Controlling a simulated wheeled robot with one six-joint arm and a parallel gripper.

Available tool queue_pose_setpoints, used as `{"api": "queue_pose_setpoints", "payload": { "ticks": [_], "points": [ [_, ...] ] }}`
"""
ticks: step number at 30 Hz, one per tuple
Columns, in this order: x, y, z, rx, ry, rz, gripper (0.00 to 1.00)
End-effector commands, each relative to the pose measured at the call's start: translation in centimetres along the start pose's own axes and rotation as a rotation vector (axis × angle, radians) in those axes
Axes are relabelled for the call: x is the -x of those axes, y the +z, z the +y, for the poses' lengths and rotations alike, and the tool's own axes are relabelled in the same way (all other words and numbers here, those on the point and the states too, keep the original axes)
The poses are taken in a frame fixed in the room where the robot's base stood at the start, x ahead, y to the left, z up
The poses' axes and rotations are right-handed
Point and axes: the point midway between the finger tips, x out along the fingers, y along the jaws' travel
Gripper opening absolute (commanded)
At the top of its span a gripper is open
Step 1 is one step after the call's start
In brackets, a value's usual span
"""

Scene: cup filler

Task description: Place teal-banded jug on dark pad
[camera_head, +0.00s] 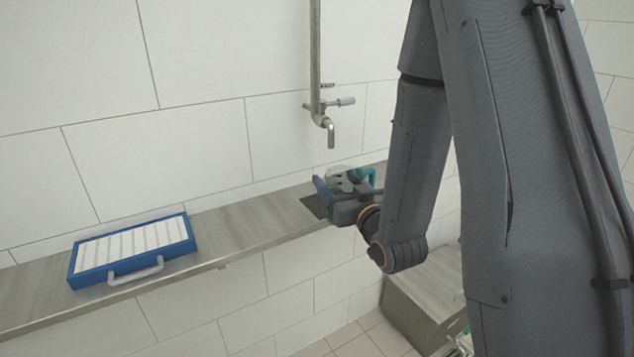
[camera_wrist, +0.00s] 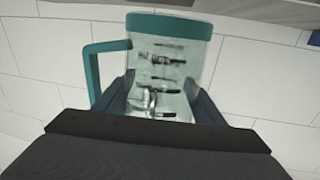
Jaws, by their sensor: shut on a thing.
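The teal-banded jug (camera_wrist: 165,75) is clear, with a teal rim, a teal handle and dark marks on its wall. In the wrist view it is between the two fingers of my gripper (camera_wrist: 160,110), which is shut on it. In the head view the jug (camera_head: 352,178) is partly hidden by my gripper (camera_head: 338,192). The dark pad (camera_head: 314,206) lies on the shelf below the tap, just left of and below my gripper. Part of the pad is hidden by the gripper. I cannot tell whether the jug's base touches anything.
A metal tap (camera_head: 328,125) hangs on the wall pipe above the pad. A blue tray (camera_head: 120,271) with white slats and a grey handle sits on the shelf (camera_head: 240,222) at left. The shelf between tray and pad is clear. A lower grey bench (camera_head: 425,300) stands at right.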

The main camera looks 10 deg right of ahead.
Motion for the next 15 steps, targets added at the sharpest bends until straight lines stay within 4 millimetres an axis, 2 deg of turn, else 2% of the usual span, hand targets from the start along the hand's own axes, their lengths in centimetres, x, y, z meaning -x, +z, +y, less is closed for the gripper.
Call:
{"api": "queue_pose_setpoints", "payload": {
  "ticks": [15],
  "points": [
    [-2.2, 0.2, 0.0, 0.0, -0.001, 0.002, 0.37]
  ]
}}
